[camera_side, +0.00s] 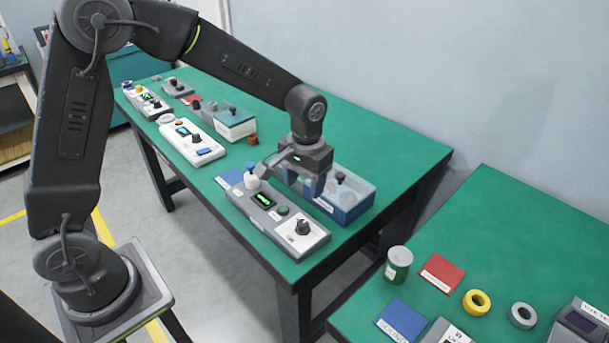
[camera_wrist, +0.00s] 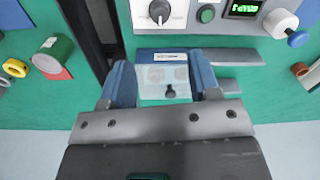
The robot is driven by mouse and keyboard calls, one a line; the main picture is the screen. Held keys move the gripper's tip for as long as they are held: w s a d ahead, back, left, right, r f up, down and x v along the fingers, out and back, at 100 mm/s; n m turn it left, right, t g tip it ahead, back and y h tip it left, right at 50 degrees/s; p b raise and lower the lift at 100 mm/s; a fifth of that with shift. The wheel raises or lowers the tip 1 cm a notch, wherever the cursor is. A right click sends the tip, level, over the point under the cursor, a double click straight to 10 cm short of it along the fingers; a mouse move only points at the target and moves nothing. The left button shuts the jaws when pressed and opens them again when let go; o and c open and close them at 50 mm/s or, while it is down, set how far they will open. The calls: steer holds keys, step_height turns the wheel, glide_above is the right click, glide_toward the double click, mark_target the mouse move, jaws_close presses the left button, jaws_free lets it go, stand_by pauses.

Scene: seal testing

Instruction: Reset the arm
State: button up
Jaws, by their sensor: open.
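My gripper (camera_side: 303,186) is over the green table, behind a grey and white test unit (camera_side: 280,222) and at the left part of a blue box with a clear lid (camera_side: 345,205). In the wrist view my gripper (camera_wrist: 163,72) has its two blue fingers well apart. The clear-lidded box (camera_wrist: 150,83) with a dark knob shows between them. I cannot tell whether the fingers touch the box. The test unit (camera_wrist: 228,14) shows at the top with a black knob, a green button and a lit green display. Nothing is seen held.
Farther left on the table are a white unit (camera_side: 191,142), another clear-lidded box (camera_side: 236,130) and a small brown cylinder (camera_side: 252,139). A second table at lower right carries a green and white can (camera_side: 397,265), a yellow ring (camera_side: 477,302) and a red card (camera_side: 441,273).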

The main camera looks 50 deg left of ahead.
steer(key=shift+r, duration=0.75)
steer(key=s+a+r+m+t, duration=0.1)
steer(key=s+r+t, duration=0.1)
steer(key=s+r, duration=0.4)
steer(key=s+a+r+m+t, duration=0.1)
steer(key=s+r, duration=0.5)
steer(key=s, duration=0.8)
steer(key=a+t, duration=0.1)
steer(key=t, duration=0.1)
steer(key=shift+s+a+r+t, duration=0.2)
steer(key=shift+s+r+t, duration=0.05)
steer(key=shift+s+t, duration=0.05)
